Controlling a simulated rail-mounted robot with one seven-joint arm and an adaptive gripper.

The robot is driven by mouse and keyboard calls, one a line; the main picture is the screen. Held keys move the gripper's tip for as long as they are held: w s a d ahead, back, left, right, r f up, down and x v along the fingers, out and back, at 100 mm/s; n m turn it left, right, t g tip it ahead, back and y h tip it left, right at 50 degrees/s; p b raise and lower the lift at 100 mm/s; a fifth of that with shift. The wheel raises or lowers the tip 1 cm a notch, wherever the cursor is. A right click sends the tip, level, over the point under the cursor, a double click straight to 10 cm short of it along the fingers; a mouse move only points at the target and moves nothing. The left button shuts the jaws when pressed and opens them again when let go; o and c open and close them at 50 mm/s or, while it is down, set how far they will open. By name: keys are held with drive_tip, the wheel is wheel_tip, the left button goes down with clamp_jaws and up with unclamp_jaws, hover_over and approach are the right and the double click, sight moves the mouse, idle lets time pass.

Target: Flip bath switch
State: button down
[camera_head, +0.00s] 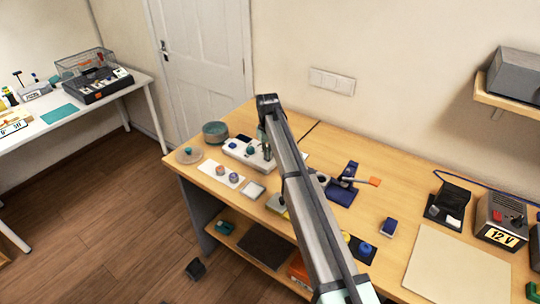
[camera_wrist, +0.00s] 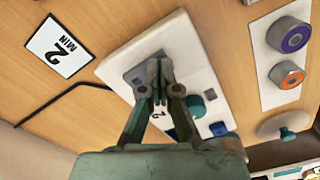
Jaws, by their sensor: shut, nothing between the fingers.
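A white bath unit (camera_head: 236,152) stands near the back left of the wooden desk. It also shows in the wrist view (camera_wrist: 117,66), with a grey patch (camera_wrist: 132,74) on its top, a teal knob (camera_wrist: 209,95), a blue knob (camera_wrist: 219,128) and a label partly behind my fingers. My gripper (camera_wrist: 158,75) is shut and empty, pointing down at the unit's top by the grey patch. In the head view my gripper (camera_head: 266,146) is over the unit's right end. My fingers hide the spot beneath them, so I cannot make out the switch or tell whether they touch it.
A "2 MIN" card (camera_wrist: 58,45) and a black cable (camera_wrist: 62,100) lie beside the unit. A white strip with two round parts (camera_head: 221,174), a round teal-rimmed pot (camera_head: 215,133) and a disc with a teal knob (camera_head: 189,155) stand left of it. A blue fixture (camera_head: 342,190) stands right.

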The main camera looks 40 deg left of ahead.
drive_tip(key=shift+r+p, duration=1.45)
drive_tip(key=shift+r, duration=2.05)
drive_tip(key=shift+f, duration=0.1)
